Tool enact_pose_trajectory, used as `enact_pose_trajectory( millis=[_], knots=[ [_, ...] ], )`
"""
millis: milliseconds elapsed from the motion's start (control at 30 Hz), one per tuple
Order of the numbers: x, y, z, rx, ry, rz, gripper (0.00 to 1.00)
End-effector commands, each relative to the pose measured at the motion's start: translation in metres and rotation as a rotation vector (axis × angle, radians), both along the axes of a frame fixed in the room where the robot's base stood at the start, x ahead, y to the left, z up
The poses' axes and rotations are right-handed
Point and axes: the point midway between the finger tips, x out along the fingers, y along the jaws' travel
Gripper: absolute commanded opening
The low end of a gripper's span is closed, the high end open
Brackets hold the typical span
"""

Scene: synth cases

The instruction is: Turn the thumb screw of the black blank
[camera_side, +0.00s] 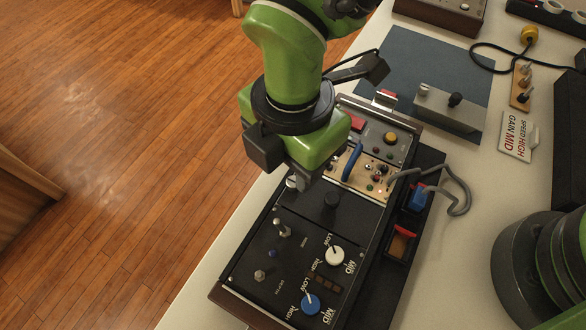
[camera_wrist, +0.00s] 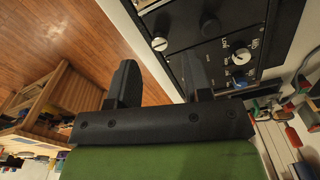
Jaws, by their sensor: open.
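The black blank (camera_side: 310,214) is a plain dark panel in the rack, between the beige module and the black module with knobs. Its thumb screw (camera_side: 292,182) is a small silver head at the left edge, partly under my gripper (camera_side: 285,168) in the side view. In the wrist view the silver thumb screw (camera_wrist: 159,44) shows clearly, beyond the gap between the fingers. My gripper (camera_wrist: 160,78) is open and empty, its two dark fingers wide apart. I see no contact with the screw.
The lower module has a white knob (camera_side: 335,256), a blue knob (camera_side: 310,303) and silver toggles. The beige module (camera_side: 372,180) carries a blue handle and small lamps. A grey cable (camera_side: 462,190) loops at right. A metal block (camera_side: 447,108) lies on the blue mat (camera_side: 405,62).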

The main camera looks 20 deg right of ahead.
Motion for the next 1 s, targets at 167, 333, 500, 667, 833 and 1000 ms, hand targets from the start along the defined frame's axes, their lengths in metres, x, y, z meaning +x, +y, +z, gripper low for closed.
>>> enact_pose_trajectory(
  millis=[167, 333, 500, 667, 833, 1000],
  knots=[
    [0.000, -0.001, -0.030, -0.002, 0.002, -0.002, 0.45],
    [0.000, 0.000, -0.042, -0.001, 0.001, -0.003, 0.45],
    [0.000, 0.000, -0.044, 0.001, 0.001, -0.004, 0.45],
    [0.000, 0.000, -0.043, 0.001, 0.000, -0.004, 0.36],
    [0.000, 0.000, -0.043, 0.001, 0.000, -0.004, 0.00],
    [0.000, 0.000, -0.043, 0.001, 0.000, -0.007, 0.00]
  ],
)
